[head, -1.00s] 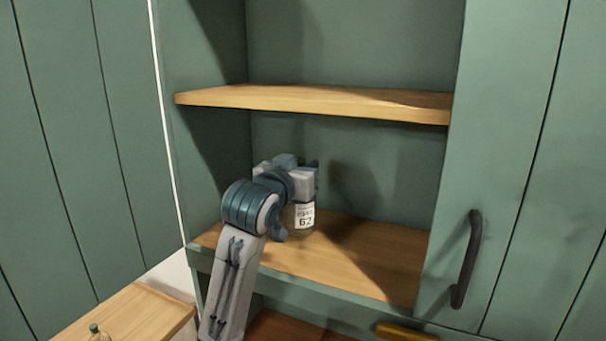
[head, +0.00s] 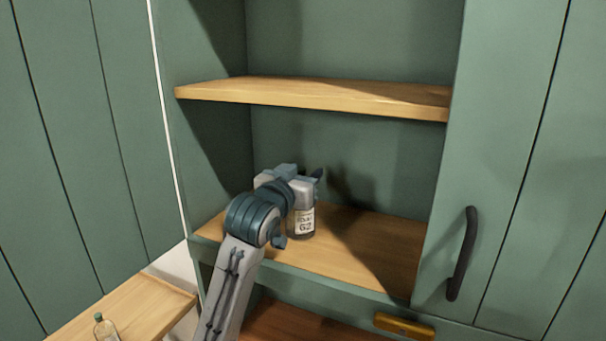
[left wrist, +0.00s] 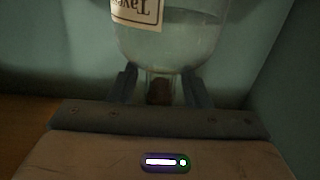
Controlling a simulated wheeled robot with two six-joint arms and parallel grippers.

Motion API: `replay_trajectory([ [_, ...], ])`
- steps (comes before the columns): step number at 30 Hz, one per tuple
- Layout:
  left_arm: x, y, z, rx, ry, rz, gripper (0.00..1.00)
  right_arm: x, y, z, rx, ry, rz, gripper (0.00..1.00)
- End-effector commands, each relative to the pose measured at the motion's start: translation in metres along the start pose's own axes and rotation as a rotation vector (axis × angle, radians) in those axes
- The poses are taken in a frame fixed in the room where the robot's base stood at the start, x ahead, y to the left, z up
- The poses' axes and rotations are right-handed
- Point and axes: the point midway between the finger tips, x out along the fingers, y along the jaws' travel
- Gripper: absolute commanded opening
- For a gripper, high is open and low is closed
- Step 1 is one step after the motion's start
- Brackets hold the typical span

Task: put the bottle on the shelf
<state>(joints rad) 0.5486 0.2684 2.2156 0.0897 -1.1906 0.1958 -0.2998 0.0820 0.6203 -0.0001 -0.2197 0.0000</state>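My right gripper is not in view.
An upper shelf board (head: 320,95) spans the cabinet above my left gripper. A green door with a dark handle (head: 463,255) is at the right. The lower board is clear right of the bottle. Another small bottle (head: 105,329) stands on a wooden top (head: 150,305) at lower left.

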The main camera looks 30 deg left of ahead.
Motion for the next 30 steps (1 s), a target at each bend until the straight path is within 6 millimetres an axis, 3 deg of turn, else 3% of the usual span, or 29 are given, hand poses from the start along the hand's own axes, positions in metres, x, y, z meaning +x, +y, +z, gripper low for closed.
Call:
replay_trajectory([
  [8,-0.008,0.0,0.0,0.001,0.003,0.0,0.43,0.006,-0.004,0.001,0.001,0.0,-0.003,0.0],
  [20,-0.1,0.0,0.001,0.005,0.008,0.0,0.43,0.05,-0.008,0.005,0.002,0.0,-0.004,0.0],
  [30,-0.104,0.0,0.003,-0.004,0.005,-0.002,0.43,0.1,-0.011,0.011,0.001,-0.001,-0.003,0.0],
])
